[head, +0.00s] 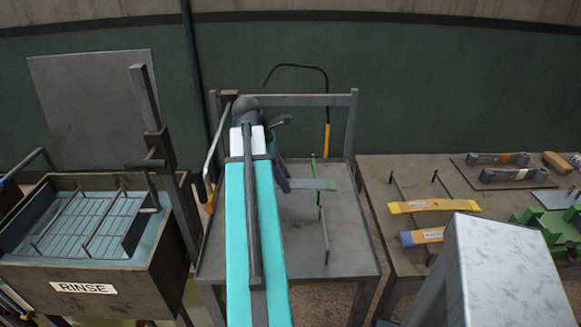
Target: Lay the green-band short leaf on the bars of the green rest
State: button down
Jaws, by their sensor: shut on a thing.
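The green-band short leaf (308,184) is a grey strip with a green band at its right end, above the middle table. My gripper (282,177) is shut on its left end; its fingertips are small and partly hidden by my arm. The green rest shows as a thin green bar (319,200) with an upright tip, running front to back under the right part of the leaf. A dark bar with an upright end (325,240) stands nearer the front. I cannot tell whether the leaf touches the green bar. The rest's left side is hidden behind my arm.
The middle table (350,255) is clear at its front right. A rinse tank (95,285) stands left. A pale grey block (495,265) fills the front right. A hooked rod (327,110) stands behind.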

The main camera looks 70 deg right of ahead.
jog(key=w+d+f+p, duration=0.1)
jog(key=w+d+p, duration=0.1)
jog(key=d, duration=1)
jog(key=shift+w+d, duration=0.15)
jog(key=shift+w, duration=0.15)
jog(key=shift+d, duration=0.1)
jog(key=shift+w+d+f+p, duration=0.15)
jog(key=shift+f+p, duration=0.35)
jog(key=shift+f, duration=0.45)
jog(key=shift+s+d+f+p, duration=0.15)
jog(key=shift+f+p, duration=0.3)
jog(key=shift+f, duration=0.45)
jog(key=shift+w+f, duration=0.1)
jog(key=shift+f, duration=0.4)
jog(key=c, duration=1.1)
grip_release()
jog(key=shift+r, duration=0.1)
jog(key=shift+r, duration=0.5)
jog(key=b+v, duration=0.2)
jog(key=v, duration=0.9)
jog(key=shift+w+r, duration=0.2)
jog(key=shift+r, duration=0.15)
